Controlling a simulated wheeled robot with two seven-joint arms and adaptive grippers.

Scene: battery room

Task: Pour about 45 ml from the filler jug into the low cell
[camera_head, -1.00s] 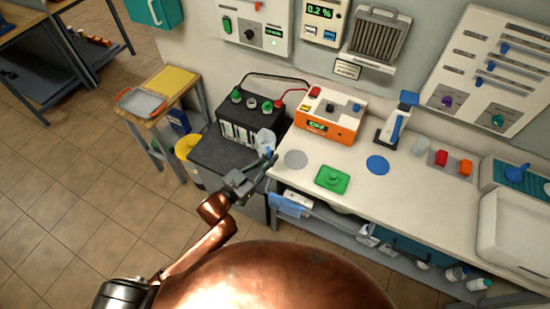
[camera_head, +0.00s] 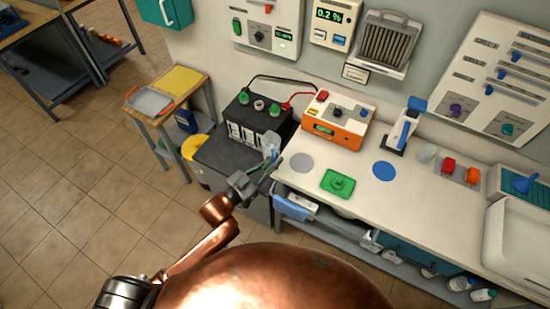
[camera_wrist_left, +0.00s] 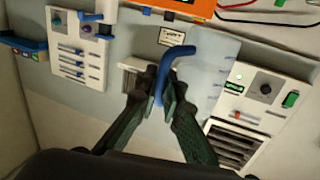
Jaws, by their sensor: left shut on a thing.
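The filler jug (camera_head: 271,146) is a small translucent vessel just right of the black battery (camera_head: 254,138) in the head view. My left gripper (camera_head: 272,164) is shut on its blue handle; the wrist view also shows the gripper (camera_wrist_left: 168,100), the handle (camera_wrist_left: 177,54) and the pale, see-through jug body (camera_wrist_left: 205,70) with faint marks. The jug's tilt and liquid level are not clear. The battery has clear cell windows along its front and green caps on two outer ports. Its middle port (camera_head: 259,105) looks pale, without a green cap. Which cell is low cannot be told. My right gripper is out of view.
An orange charger (camera_head: 338,130) stands right of the battery, with red and black leads behind. A green lidded piece (camera_head: 338,184), a grey disc (camera_head: 301,162) and a blue disc (camera_head: 384,170) lie on the white bench (camera_head: 440,200). A yellow bin (camera_head: 195,147) stands left.

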